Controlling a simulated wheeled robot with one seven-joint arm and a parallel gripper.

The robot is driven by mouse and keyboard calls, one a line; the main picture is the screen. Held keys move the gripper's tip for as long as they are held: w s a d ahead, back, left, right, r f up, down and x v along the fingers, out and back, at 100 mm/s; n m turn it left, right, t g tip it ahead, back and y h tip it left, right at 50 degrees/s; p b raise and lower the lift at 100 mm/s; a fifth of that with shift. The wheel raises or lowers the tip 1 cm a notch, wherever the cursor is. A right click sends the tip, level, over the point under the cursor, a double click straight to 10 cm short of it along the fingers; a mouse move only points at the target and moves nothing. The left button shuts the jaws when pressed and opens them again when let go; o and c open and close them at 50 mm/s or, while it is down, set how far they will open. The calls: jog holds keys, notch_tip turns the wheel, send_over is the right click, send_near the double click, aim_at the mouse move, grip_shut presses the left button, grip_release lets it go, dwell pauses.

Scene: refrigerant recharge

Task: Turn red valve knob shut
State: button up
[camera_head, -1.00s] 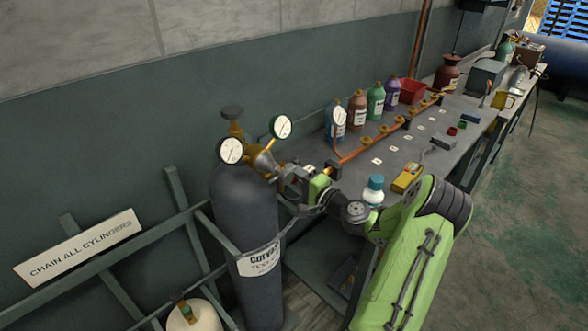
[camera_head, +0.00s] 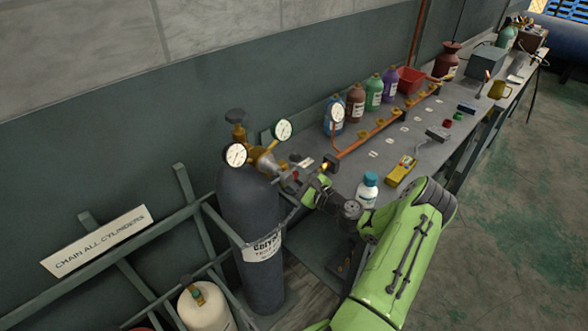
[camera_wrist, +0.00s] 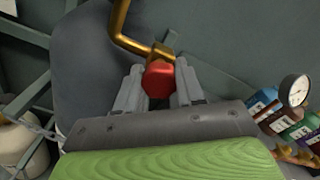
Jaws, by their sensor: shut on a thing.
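The red valve knob (camera_wrist: 158,80) shows in the wrist view at the end of a bent brass pipe (camera_wrist: 128,38). It sits between the two grey fingers of my gripper (camera_wrist: 158,85), which are shut on it. In the head view my gripper (camera_head: 298,182) is at the right of the brass regulator (camera_head: 262,160), on top of the dark grey gas cylinder (camera_head: 249,205). My gripper and wrist largely hide the knob there. Two round gauges, a left one (camera_head: 236,155) and a right one (camera_head: 282,130), stand on the regulator.
The workbench (camera_head: 432,152) runs back to the right, with an orange pipe manifold (camera_head: 372,137) and several colored bottles. A white bottle with a blue cap (camera_head: 367,190) stands close to my arm. A metal rack (camera_head: 192,205) and a white cylinder (camera_head: 205,310) are at the left.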

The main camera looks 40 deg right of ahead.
jog(key=m+p, duration=0.2)
jog(key=m, duration=0.2)
jog(key=shift+m+p, duration=0.35)
jog(key=shift+m, duration=0.05)
jog(key=m+p, duration=0.1)
jog(key=m, duration=0.1)
jog(key=m+p, duration=0.1)
jog(key=m, duration=0.1)
jog(key=shift+a+f+m, duration=0.1)
jog(key=shift+f+m, duration=0.1)
jog(key=shift+m, duration=0.2)
jog(key=shift+f, duration=0.1)
jog(key=o, duration=1)
jog(key=shift+o, duration=0.2)
jog(key=s+b, duration=0.1)
jog(key=s, duration=1.4)
jog(key=shift+s+d, duration=0.2)
jog(key=shift+s, duration=0.2)
jog(key=shift+r, duration=0.2)
